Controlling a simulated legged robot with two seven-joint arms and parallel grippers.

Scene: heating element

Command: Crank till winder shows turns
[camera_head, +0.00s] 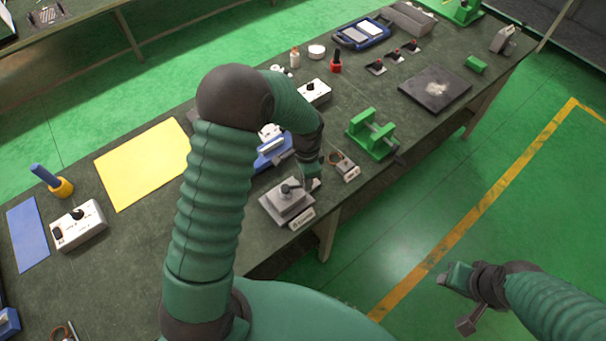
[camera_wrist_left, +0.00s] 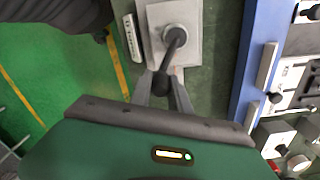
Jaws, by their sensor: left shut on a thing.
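The winder (camera_head: 287,207) is a grey square block with a dark crank on top, near the front edge of the bench. It also shows at the top of the left wrist view (camera_wrist_left: 190,55), where the crank arm (camera_wrist_left: 173,48) runs from a round hub down to a black knob (camera_wrist_left: 161,84). My left gripper (camera_wrist_left: 162,88) is shut on the knob, one finger on each side. In the head view my left gripper (camera_head: 304,185) is at the right of the block, partly hidden by its arm. My right gripper (camera_head: 452,290) is over the floor, away from the bench; its jaws are unclear.
A small label plate (camera_head: 302,219) is in front of the winder; its text is unreadable. A green vise-like fixture (camera_head: 372,134) stands to the right, and a blue-edged device (camera_head: 272,152) behind. A yellow mat (camera_head: 143,163) lies left. Open floor is in front of the bench.

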